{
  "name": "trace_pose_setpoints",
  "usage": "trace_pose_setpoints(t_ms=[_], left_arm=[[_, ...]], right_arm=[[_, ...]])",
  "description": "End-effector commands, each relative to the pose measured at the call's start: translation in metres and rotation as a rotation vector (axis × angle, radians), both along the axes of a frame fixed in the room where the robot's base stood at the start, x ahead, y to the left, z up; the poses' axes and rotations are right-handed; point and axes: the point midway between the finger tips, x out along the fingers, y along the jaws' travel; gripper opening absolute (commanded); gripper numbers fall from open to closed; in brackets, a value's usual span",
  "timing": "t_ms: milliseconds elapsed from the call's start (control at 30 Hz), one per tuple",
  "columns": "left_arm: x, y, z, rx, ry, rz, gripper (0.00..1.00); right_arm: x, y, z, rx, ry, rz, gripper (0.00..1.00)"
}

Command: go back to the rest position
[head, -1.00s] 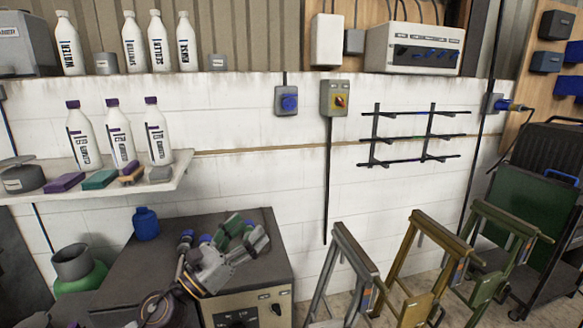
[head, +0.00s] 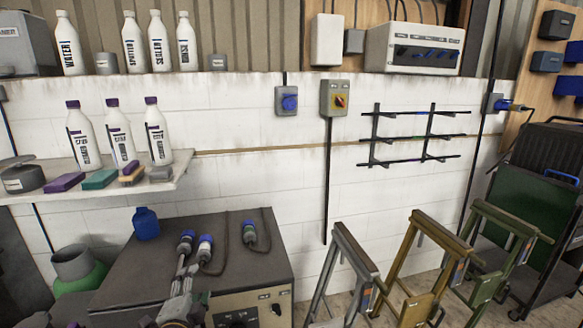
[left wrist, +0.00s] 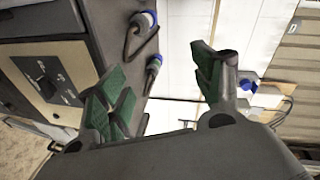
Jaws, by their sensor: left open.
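My left gripper (left wrist: 160,92) shows in the left wrist view with its two green-padded fingers spread wide and nothing between them. My right gripper is not in view.
The cabinet's front panel (head: 252,308) has dark knobs. A blue bottle (head: 146,224) stands at its back left. A shelf (head: 185,172) with bottles and sponges is above left. Grey, gold and green frames (head: 430,290) stand to the right. The white wall behind carries switches and a rack.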

Motion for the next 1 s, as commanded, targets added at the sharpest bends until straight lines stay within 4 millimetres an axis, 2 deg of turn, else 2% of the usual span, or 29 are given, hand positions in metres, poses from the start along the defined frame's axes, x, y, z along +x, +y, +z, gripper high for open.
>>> trace_pose_setpoints(t_ms=[33, 200, 367, 500, 700, 1000], left_arm=[[-0.008, 0.003, -0.014, -0.067, 0.049, 0.029, 0.67], [-0.039, 0.009, -0.062, -0.295, 0.220, 0.144, 0.67], [-0.076, 0.007, -0.104, -0.494, 0.385, 0.260, 0.67], [-0.112, 0.001, -0.135, -0.651, 0.529, 0.370, 0.67], [-0.155, -0.010, -0.162, -0.800, 0.683, 0.492, 0.67], [-0.197, -0.023, -0.179, -0.918, 0.823, 0.607, 0.67]], right_arm=[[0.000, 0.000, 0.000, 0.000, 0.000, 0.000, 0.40], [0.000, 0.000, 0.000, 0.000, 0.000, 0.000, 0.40], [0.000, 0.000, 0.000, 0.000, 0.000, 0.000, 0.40], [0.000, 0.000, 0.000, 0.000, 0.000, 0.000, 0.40], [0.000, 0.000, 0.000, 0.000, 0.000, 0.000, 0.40], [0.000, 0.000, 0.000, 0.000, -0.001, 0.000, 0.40]])
